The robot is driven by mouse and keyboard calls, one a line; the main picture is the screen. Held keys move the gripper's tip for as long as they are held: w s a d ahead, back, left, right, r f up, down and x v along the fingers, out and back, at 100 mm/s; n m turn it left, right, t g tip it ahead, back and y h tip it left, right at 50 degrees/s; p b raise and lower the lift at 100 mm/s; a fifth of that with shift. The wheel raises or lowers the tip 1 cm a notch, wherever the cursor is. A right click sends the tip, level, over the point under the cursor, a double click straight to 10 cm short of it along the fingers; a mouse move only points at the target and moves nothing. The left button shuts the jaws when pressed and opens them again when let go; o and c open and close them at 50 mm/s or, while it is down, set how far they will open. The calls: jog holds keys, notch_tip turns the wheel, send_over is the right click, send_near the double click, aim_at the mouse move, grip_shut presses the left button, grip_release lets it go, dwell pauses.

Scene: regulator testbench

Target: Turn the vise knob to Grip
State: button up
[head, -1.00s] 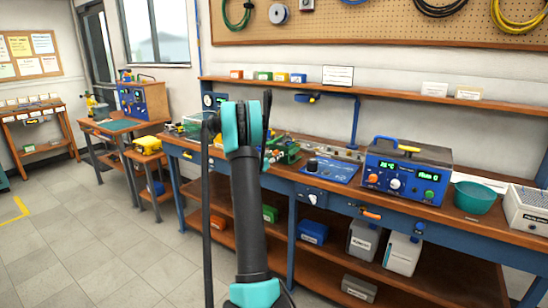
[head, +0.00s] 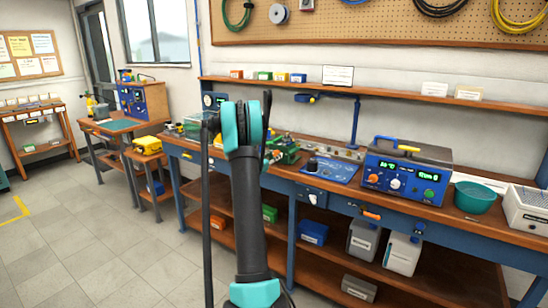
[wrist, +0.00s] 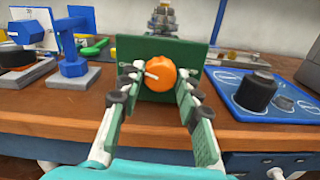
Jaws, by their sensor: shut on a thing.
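An orange round knob with a white pointer line (wrist: 160,74) sits on the front of a green plate (wrist: 128,46) in the wrist view. The pointer line slants toward the left. My gripper (wrist: 159,80) has its two fingers at the left and right sides of the knob and is shut on it. In the head view the green vise (head: 285,152) shows behind my arm on the workbench, and my arm hides the knob and the gripper tips. Any lettering around the knob cannot be read.
A blue panel with a black knob (wrist: 257,91) lies to the right of the plate. A blue stand-like tool (wrist: 73,68) stands to the left. A blue power unit (head: 405,172) and a teal bowl (head: 475,197) stand farther right on the bench.

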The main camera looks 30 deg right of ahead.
jog(key=m, duration=0.4)
jog(key=shift+m, duration=0.3)
jog(key=m, duration=0.3)
jog(key=shift+m, duration=0.4)
jog(key=m, duration=1.2)
jog(key=shift+m, duration=0.3)
jog(key=m, duration=0.3)
jog(key=shift+m, duration=0.4)
jog(key=m, duration=0.4)
jog(key=shift+m, duration=1.7)
